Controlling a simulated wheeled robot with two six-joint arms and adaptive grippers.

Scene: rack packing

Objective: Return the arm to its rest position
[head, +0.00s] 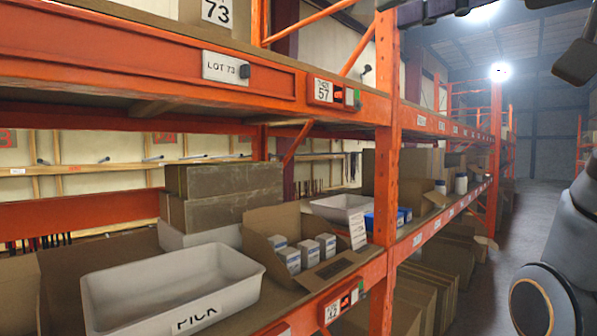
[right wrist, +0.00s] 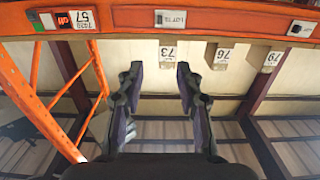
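My right gripper (right wrist: 159,70) is open in the right wrist view, with its two dark fingers spread and nothing between them. That view is upside down and shows the orange shelf beam with its tags past the fingertips. In the head view a dark part of my right arm (head: 562,262) stands at the right edge, over the aisle side. Dark parts at the head view's top edge and upper right corner are cut off, and I cannot tell which parts of me they are. My left gripper is not in view.
The orange rack (head: 384,130) fills the left and middle. Its shelf holds a white PICK tote (head: 255,268), an open carton (head: 262,222) with several small white boxes (head: 309,250), and stacked brown boxes (head: 222,180). The aisle floor (head: 530,205) at right is clear.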

